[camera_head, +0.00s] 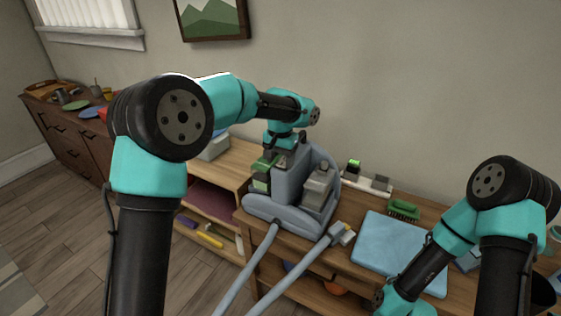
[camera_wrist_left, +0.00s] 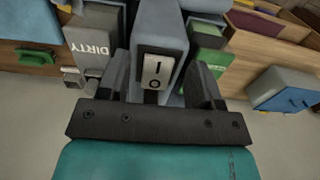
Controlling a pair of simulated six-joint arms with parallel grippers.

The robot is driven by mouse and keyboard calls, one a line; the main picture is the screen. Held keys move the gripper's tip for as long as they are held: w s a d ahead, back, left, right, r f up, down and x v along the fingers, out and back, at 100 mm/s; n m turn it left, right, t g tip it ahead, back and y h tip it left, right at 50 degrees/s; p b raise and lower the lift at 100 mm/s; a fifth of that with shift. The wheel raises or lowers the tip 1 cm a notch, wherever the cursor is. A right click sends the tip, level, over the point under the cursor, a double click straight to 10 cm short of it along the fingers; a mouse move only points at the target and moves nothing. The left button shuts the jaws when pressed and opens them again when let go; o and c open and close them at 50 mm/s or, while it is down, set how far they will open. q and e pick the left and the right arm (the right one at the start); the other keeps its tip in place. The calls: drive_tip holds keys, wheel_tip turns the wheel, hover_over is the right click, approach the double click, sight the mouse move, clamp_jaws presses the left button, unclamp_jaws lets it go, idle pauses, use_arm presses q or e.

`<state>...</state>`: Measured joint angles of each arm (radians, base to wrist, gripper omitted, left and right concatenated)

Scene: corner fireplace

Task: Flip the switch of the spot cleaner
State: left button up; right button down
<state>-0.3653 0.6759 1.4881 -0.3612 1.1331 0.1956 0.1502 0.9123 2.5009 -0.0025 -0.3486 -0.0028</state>
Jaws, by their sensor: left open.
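The spot cleaner (camera_head: 290,185) is a grey-blue machine with hoses at its front, upright on the wooden bench. Its rocker switch (camera_wrist_left: 156,71), a pale plate marked I and O on a dark panel, faces the left wrist camera. My left gripper (camera_wrist_left: 160,78) is open, with one finger on each side of the switch panel and nothing held; I cannot tell whether it touches.
A light blue folded cloth (camera_head: 385,245) and a green brush (camera_head: 404,208) lie right of the cleaner. My right arm reaches down at the lower right, its gripper out of frame. A shelf (camera_head: 208,205) and dark cabinet (camera_head: 60,135) are at left.

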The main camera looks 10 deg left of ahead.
use_arm(q)
drive_tip(key=shift+f, duration=0.45)
